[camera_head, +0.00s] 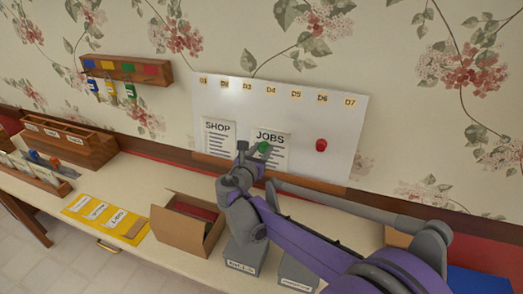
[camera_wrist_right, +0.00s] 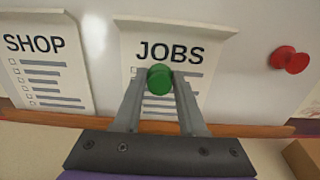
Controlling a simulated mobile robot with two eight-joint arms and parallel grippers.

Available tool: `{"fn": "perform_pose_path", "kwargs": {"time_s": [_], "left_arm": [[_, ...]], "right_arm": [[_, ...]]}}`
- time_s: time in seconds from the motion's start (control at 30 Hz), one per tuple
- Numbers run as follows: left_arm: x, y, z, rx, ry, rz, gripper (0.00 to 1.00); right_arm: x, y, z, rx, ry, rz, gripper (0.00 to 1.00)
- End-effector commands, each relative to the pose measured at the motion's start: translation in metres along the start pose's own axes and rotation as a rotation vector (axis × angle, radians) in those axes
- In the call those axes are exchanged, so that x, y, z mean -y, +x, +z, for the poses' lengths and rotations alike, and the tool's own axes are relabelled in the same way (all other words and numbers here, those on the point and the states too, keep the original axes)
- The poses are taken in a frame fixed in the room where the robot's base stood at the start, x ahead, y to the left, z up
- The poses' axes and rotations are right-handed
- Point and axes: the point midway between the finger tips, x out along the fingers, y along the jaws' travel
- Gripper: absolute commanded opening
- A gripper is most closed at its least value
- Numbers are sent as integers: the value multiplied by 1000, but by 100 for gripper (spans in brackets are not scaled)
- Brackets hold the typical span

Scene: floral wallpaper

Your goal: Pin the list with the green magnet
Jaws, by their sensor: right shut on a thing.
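The green magnet (camera_head: 264,148) is at the JOBS list (camera_head: 272,138) on the whiteboard (camera_head: 350,110). In the right wrist view the green magnet (camera_wrist_right: 160,78) sits between the fingertips of my right gripper (camera_wrist_right: 160,82), just below the word JOBS on the list (camera_wrist_right: 190,52). My right gripper (camera_head: 254,150) is shut on the magnet, in front of the list. I cannot tell whether the magnet touches the paper. The SHOP list (camera_head: 218,140) hangs to the left. A red magnet (camera_head: 321,145) is on the board to the right. My left gripper is not in view.
A key rack (camera_head: 125,69) hangs on the wall at the left. On the counter stand wooden boxes (camera_head: 70,138), a yellow mat (camera_head: 128,225), an open cardboard box (camera_head: 172,235) and grey labelled boxes (camera_head: 241,262). A blue thing (camera_head: 480,281) lies at the lower right.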

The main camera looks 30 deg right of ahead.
Motion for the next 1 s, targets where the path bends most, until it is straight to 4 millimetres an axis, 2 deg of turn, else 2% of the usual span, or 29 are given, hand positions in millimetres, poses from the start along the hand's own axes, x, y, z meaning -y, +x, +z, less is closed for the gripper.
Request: {"fn": "perform_pose_path", "kwargs": {"time_s": [1.0], "left_arm": [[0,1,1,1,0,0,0]], "right_arm": [[0,6,0,0,0,0,0]]}}
